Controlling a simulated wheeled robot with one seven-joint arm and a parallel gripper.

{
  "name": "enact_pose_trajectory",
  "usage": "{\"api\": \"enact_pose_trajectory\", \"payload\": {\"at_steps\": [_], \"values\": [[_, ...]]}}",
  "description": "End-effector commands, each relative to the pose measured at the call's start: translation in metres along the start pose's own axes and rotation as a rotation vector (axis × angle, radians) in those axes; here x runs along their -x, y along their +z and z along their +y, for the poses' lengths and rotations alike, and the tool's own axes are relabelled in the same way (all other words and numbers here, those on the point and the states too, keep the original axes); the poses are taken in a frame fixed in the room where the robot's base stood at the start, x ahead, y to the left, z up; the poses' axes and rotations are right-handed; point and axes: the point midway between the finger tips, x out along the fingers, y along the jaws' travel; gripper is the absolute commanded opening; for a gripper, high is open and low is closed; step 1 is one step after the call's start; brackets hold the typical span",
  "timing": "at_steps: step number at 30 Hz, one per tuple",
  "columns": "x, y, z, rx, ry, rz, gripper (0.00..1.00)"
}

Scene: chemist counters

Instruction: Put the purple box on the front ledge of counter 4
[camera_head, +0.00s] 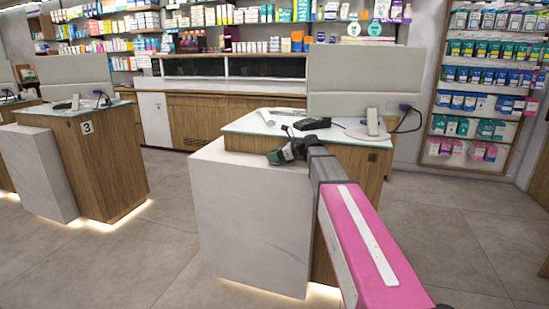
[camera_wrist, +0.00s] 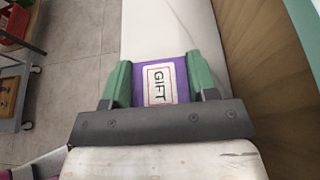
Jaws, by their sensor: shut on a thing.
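My gripper (camera_wrist: 160,78) is shut on the purple box (camera_wrist: 174,66), which has a white label reading GIFT, in the wrist view. The box sits between the two green fingers, over the white front ledge (camera_wrist: 150,28). I cannot tell whether the box touches the ledge. In the head view my gripper (camera_head: 282,154) is at the top of the white front block (camera_head: 250,215) of the middle counter (camera_head: 350,165), close to its wooden upper part. The purple box cannot be made out there. No number shows on this counter; its neighbour at left is marked 3.
Counter 3 (camera_head: 120,165) is at left, with open floor between. In the wrist view, a shelf cart (camera_wrist: 18,75) stands at left beyond bare floor.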

Motion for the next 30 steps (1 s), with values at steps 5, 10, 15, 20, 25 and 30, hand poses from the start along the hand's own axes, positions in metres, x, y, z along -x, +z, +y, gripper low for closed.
{"api": "enact_pose_trajectory", "payload": {"at_steps": [5, 10, 15, 20, 25, 30], "values": [[-0.002, -0.005, 0.0, 0.0, -0.001, 0.0, 0.24], [-0.002, -0.005, 0.0, 0.0, -0.001, 0.0, 0.24], [-0.003, -0.007, 0.0, 0.001, -0.001, 0.0, 0.78], [-0.003, -0.007, 0.0, 0.001, -0.001, 0.0, 0.78], [-0.002, -0.005, 0.0, 0.001, -0.001, 0.0, 0.78], [0.016, -0.004, 0.001, 0.001, -0.003, 0.0, 0.78]]}}
